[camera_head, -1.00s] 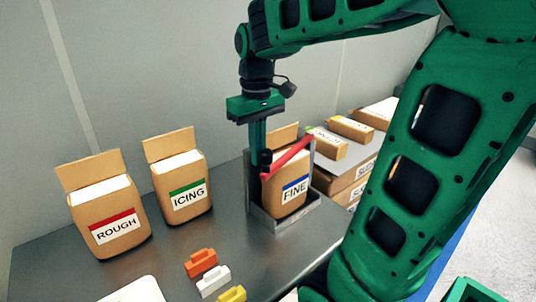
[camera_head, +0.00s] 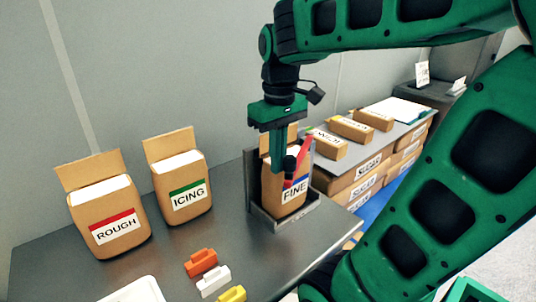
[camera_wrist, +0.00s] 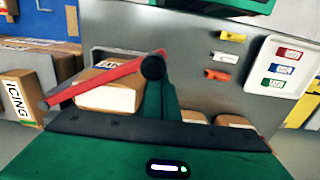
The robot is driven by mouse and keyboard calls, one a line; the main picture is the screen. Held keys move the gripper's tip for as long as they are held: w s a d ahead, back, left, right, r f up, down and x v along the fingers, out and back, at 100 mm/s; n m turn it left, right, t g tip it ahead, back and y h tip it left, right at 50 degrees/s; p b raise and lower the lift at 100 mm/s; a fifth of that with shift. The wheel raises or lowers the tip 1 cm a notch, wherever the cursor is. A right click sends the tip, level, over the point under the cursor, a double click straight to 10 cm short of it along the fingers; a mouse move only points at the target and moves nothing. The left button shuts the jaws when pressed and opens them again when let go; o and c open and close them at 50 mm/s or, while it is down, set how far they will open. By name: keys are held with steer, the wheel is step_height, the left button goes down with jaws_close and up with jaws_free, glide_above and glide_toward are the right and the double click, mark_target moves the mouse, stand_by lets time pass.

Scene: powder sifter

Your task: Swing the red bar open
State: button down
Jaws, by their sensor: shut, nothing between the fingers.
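The red bar (camera_head: 301,164) stands at an angle in front of the FINE box (camera_head: 293,198), which sits in a grey metal holder (camera_head: 252,190). A black round knob (camera_head: 290,163) is at the bar's near end. My gripper (camera_head: 277,165) is shut and points down beside the knob, on its left. In the wrist view the red bar (camera_wrist: 100,82) runs from lower left up to the knob (camera_wrist: 153,67), and my gripper (camera_wrist: 158,95) is right below the knob. I cannot tell whether they touch. My gripper hides part of the FINE box.
The ROUGH box (camera_head: 117,225) and ICING box (camera_head: 183,190) stand open on the left of the counter. Orange (camera_head: 201,262), white (camera_head: 214,281) and yellow (camera_head: 232,294) pieces lie in front. Brown boxes (camera_head: 350,130) are on the right. The counter between is clear.

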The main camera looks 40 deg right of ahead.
steer(key=s+d, duration=0.3)
steer(key=s, duration=0.3)
steer(key=shift+s+d, duration=0.15)
steer(key=shift+d, duration=0.25)
stand_by(0.5)
steer(key=s+d, duration=0.4)
steer(key=d, duration=0.5)
steer(key=s+d, duration=0.4)
steer(key=d, duration=0.5)
steer(key=shift+s+d, duration=0.35)
steer(key=shift+s, duration=0.05)
stand_by(2.0)
steer(key=shift+r, duration=0.15)
step_height(320, 180, up, 9)
steer(key=a, duration=0.1)
steer(key=shift+a, duration=0.15)
stand_by(1.3)
